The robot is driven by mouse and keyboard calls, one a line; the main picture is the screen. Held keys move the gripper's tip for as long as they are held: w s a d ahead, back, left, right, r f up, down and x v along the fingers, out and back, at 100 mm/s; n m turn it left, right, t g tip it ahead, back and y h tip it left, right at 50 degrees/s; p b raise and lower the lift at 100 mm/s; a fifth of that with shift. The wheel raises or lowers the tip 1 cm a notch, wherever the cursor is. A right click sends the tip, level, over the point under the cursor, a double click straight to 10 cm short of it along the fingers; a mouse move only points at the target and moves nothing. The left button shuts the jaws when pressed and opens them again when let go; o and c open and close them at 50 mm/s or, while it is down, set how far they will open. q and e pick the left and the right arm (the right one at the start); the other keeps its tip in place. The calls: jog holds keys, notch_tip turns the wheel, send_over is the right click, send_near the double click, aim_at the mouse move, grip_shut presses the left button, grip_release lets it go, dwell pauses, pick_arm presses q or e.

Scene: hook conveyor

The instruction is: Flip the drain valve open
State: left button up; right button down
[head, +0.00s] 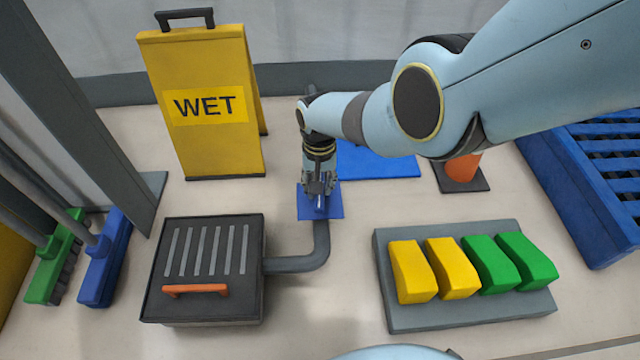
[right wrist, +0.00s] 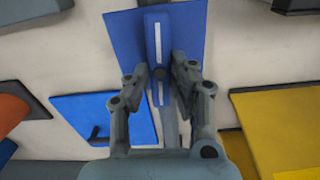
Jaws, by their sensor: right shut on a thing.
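The drain valve has a blue lever with a white stripe (right wrist: 154,40) over a square blue plate (head: 305,208), which also shows in the right wrist view (right wrist: 190,25). A grey pipe (head: 321,245) runs from the plate, bends, and meets the dark drain box (head: 205,312). My right gripper (head: 321,196) reaches down over the plate. In the right wrist view its fingers (right wrist: 163,72) are shut on the lever from both sides. The lever lies roughly in line with the pipe there. In the head view the gripper hides most of the lever. My left gripper is out of view.
A yellow WET sign (head: 215,145) stands behind left. A blue panel (head: 380,165) and an orange cone (head: 462,168) are right of the valve. A grey tray (head: 480,314) with yellow and green blocks is in front right. Brooms (head: 105,260) stand at left.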

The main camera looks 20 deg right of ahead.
jog(key=shift+n, duration=0.6)
jog(key=c, duration=1.2)
grip_release()
jog(key=shift+o, duration=0.2)
notch_tip(320, 180, up, 12)
